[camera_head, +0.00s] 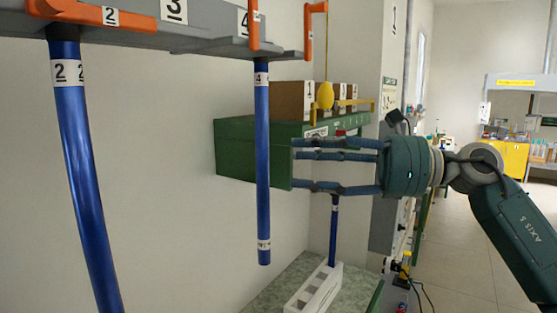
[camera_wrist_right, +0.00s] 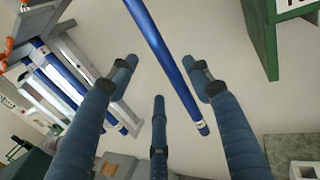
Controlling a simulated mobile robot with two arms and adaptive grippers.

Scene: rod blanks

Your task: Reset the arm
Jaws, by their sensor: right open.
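My right gripper (camera_head: 294,163) comes in from the right, its three blue fingers spread apart and pointing left. It is open with nothing between the fingers. The blue rod labelled 4 (camera_head: 262,170) hangs upright from the grey overhead rack (camera_head: 190,30), just left of the fingertips in the head view. In the right wrist view, a blue rod (camera_wrist_right: 165,60) runs down between the spread fingers (camera_wrist_right: 160,85), with no visible grasp. The blue rod labelled 2 (camera_head: 85,180) hangs from the rack at the left. My left gripper is not in view.
A green cabinet (camera_head: 240,150) with cardboard boxes (camera_head: 293,100) on it stands behind the gripper. Below, a thinner blue rod (camera_head: 333,235) stands in a white slotted block (camera_head: 310,295). Orange brackets (camera_head: 95,15) line the rack. Open floor (camera_head: 465,250) lies at the right.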

